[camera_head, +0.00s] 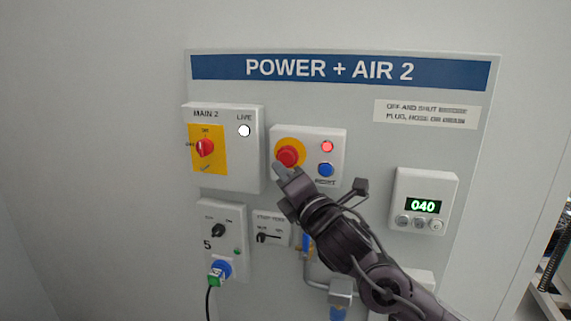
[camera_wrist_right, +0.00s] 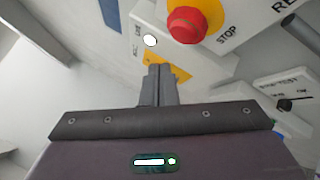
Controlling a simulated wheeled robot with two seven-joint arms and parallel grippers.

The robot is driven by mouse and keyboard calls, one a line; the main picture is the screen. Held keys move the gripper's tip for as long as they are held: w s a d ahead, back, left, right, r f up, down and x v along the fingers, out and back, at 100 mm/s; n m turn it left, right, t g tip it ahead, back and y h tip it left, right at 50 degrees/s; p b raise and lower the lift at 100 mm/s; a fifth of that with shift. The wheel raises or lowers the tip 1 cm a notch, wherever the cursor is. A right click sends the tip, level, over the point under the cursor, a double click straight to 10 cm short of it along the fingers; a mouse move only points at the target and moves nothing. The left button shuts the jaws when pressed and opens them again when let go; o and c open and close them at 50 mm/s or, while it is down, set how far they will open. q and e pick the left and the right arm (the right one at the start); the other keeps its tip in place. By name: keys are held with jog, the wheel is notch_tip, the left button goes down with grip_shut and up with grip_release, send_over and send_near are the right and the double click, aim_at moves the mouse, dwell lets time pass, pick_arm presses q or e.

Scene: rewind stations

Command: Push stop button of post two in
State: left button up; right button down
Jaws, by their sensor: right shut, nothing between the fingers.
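The red stop button (camera_head: 287,157) sits on a yellow disc on a white box under the "POWER + AIR 2" header. It also shows large in the right wrist view (camera_wrist_right: 187,25), with the word STOP beside it. My right gripper (camera_head: 281,171) is shut and empty, with its fingertips just below the button in the head view. In the right wrist view the closed fingers (camera_wrist_right: 159,72) point toward the panel, below and left of the button, and appear apart from it. I cannot tell the exact gap. My left gripper is not in view.
On the same box are a lit red lamp (camera_head: 327,146) and a blue reset button (camera_head: 326,170). The MAIN 2 box (camera_head: 235,175) with a red rotary switch (camera_head: 206,148) is at left. A display box reading 040 (camera_head: 424,206) is at right. A plug (camera_head: 219,270) and pipes (camera_head: 311,268) lie below.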

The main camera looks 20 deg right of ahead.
jog(key=shift+s+a+b, duration=0.25)
jog(key=shift+s+a, duration=0.15)
jog(key=shift+s, duration=0.2)
jog(key=shift+s+a+b, duration=0.25)
jog(key=shift+s+a, duration=0.1)
jog(key=shift+s, duration=0.2)
